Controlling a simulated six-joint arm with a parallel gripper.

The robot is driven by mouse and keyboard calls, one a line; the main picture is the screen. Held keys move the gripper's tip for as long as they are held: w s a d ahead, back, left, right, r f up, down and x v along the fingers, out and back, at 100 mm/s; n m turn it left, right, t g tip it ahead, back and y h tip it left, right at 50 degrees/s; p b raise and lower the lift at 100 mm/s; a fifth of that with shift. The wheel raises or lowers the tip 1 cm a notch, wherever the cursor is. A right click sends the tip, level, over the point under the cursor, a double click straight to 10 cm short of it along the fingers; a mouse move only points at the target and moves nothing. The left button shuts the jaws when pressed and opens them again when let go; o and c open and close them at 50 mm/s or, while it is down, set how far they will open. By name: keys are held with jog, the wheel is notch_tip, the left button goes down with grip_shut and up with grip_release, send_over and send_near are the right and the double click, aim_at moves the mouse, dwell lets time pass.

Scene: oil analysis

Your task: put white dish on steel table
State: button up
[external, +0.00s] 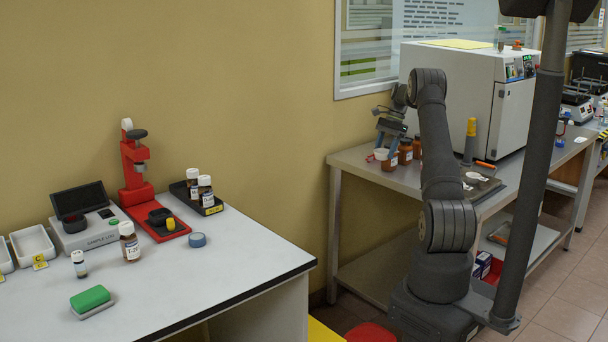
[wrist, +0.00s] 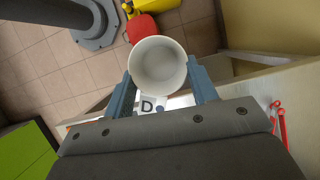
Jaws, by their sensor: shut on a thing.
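My gripper (external: 385,143) has blue-grey fingers and is at the left end of the steel table (external: 348,157), near the wall. It is shut on the white dish (wrist: 158,64), a round cup-like dish gripped between the two fingers (wrist: 163,90) in the wrist view. A tag with a black letter D (wrist: 147,106) shows beside the dish. In the external view the white dish (external: 381,154) shows small and upright under the fingers, at tabletop level. I cannot tell whether its base touches the table.
Brown bottles (external: 405,152) stand close to the right of the dish. A large white oven (external: 470,95) and a yellow-topped tool (external: 470,140) stand farther right. The white table (external: 230,270) at left holds bottles, a scale and a red stand. The steel tabletop's front left is clear.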

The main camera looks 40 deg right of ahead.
jog(key=s+d+m+t+h, duration=0.3)
jog(key=s+d+m+t, duration=0.1)
jog(key=s+d+m, duration=1.1)
jog(key=n, duration=0.2)
send_over(407, 180)
jog(key=s+d, duration=0.1)
notch_tip(407, 180, down, 8)
jog(key=shift+s+r, duration=0.1)
jog(key=shift+r, duration=0.15)
jog(key=shift+f, duration=2)
jog(key=shift+f, duration=0.1)
jog(key=o, duration=1)
jog(key=shift+c, duration=0.2)
jog(key=v, duration=1.2)
